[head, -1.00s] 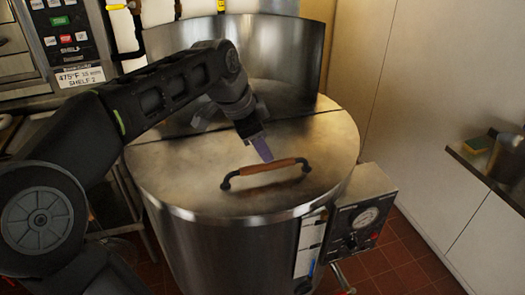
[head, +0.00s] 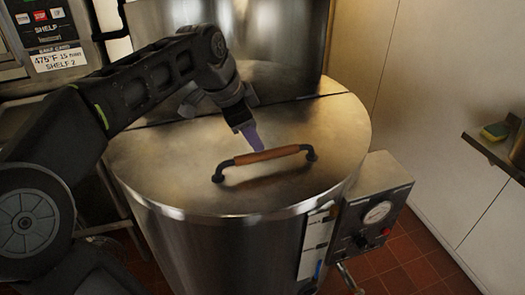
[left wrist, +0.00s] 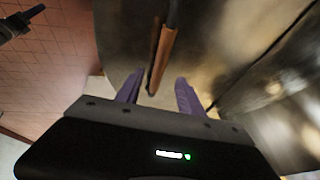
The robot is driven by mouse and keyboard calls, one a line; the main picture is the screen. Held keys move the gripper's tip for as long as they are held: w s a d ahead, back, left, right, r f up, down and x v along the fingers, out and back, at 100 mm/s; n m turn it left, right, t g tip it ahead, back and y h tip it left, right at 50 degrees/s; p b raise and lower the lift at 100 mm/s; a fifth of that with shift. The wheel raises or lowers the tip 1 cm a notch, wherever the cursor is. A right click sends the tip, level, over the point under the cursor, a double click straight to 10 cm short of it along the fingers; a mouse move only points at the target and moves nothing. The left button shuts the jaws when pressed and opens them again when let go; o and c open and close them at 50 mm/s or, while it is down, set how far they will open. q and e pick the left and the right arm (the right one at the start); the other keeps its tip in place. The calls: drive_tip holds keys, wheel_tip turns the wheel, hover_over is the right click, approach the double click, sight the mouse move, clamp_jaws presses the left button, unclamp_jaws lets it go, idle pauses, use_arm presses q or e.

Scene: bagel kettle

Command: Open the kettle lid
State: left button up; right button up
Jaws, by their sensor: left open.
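The large round steel kettle (head: 225,245) stands in the middle of the head view. Its flat lid (head: 180,170) is closed on top. A wooden handle with black ends (head: 265,155) arches over the lid near its front; it also shows in the left wrist view (left wrist: 160,58). My left gripper (head: 255,146) has purple fingers and is at the far side of the handle. In the left wrist view the open fingers (left wrist: 158,90) point toward the handle, whose near end lies between their lines. I cannot tell whether they touch it. My right gripper is not in view.
A control box with a gauge (head: 375,212) is fixed to the kettle's front right. A curved steel panel (head: 290,40) rises behind the lid. An oven panel (head: 45,30) is at upper left. A wall shelf with a sponge (head: 494,131) is at right.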

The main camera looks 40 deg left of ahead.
sight(264, 152)
use_arm(q)
drive_tip(key=shift+f, duration=0.1)
drive_tip(key=x, duration=0.7)
drive_tip(key=shift+w+f, duration=0.15)
drive_tip(key=shift+f, duration=0.2)
drive_tip(key=shift+c, duration=0.6)
clamp_jaws()
idle(0.5)
